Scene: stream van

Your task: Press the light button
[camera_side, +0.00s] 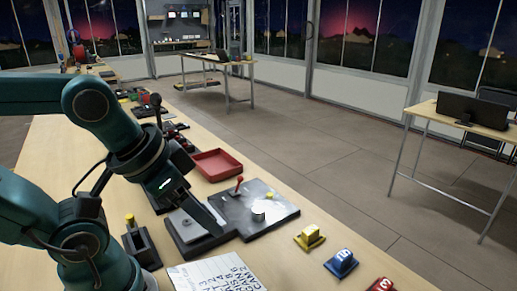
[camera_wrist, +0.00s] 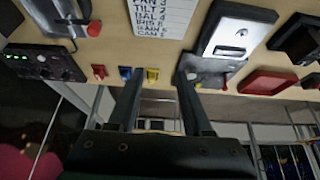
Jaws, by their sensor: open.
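No button labelled as the light button can be made out. A grey panel (camera_side: 275,212) on the bench carries a red lever (camera_side: 239,186), a round silver knob (camera_side: 258,214) and a small yellow spot. A dark unit with a metal top plate (camera_side: 187,229) sits to its left; its plate also shows in the wrist view (camera_wrist: 235,36). My gripper (camera_side: 213,220) is low over the bench by these two units, partly covering them. In the wrist view my gripper (camera_wrist: 158,73) has its fingers apart with nothing between them. Contact with a panel cannot be told.
A printed sheet (camera_side: 215,275) lies near the front. Yellow (camera_side: 308,238), blue (camera_side: 341,263) and red (camera_side: 380,285) blocks stand along the bench's right edge. A red tray (camera_side: 217,165) lies behind the panel. A dark box with a yellow-topped lever (camera_side: 138,246) stands left.

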